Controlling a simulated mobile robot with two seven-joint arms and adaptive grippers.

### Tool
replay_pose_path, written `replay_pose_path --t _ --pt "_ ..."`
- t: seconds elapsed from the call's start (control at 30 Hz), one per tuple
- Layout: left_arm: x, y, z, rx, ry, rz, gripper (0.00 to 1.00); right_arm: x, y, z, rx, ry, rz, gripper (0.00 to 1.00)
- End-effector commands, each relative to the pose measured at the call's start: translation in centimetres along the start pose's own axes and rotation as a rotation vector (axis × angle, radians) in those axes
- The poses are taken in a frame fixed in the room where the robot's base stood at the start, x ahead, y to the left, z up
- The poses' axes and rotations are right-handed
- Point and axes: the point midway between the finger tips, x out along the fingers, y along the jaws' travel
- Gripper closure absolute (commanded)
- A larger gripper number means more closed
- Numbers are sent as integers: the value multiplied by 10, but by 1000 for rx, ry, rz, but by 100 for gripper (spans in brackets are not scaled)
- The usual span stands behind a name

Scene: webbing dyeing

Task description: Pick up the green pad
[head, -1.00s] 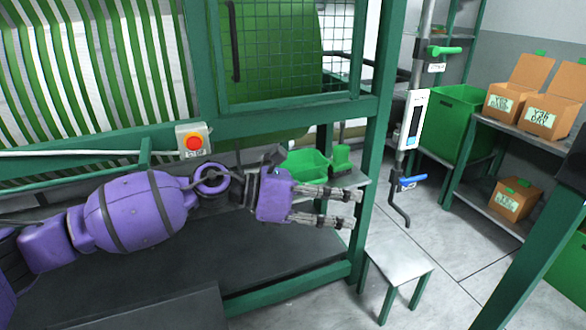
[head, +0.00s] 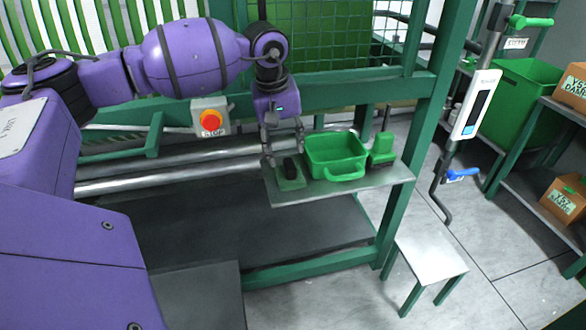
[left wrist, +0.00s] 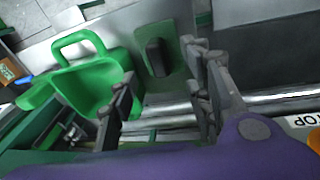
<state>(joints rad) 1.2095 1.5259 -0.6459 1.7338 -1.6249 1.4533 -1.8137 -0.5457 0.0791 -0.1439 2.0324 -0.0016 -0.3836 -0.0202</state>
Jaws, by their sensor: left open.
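The green pad (head: 292,184) lies flat at the left end of a grey metal shelf and has a black handle block on top. It also shows in the left wrist view (left wrist: 180,35), with its black handle (left wrist: 158,57) clearly visible. My left gripper (head: 283,150) points down just above the pad, open and empty. In the left wrist view, its fingers (left wrist: 160,75) are spread apart, with the handle between and beyond them. Whether they touch the pad cannot be told. My right gripper is not in view.
A green tray with a handle (head: 336,155) stands right beside the pad on the shelf (head: 345,190). A green handled tool (head: 383,152) stands farther right. A red stop button (head: 211,121) and metal rollers are at left. A small stool (head: 430,255) stands below.

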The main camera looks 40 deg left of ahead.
Motion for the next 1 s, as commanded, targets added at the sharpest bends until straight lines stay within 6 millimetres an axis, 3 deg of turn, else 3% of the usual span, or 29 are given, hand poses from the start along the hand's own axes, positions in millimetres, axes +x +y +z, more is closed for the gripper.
replay_pose_path --t 0.4,0.63,0.9,1.0 --pt "50 2 1 -2 -1 3 55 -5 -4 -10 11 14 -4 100" --pt "52 1 0 -2 0 4 56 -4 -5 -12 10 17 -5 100" --pt "52 2 0 -2 0 4 91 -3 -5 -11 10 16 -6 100" --pt "52 1 1 -2 0 4 100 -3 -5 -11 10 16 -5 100"
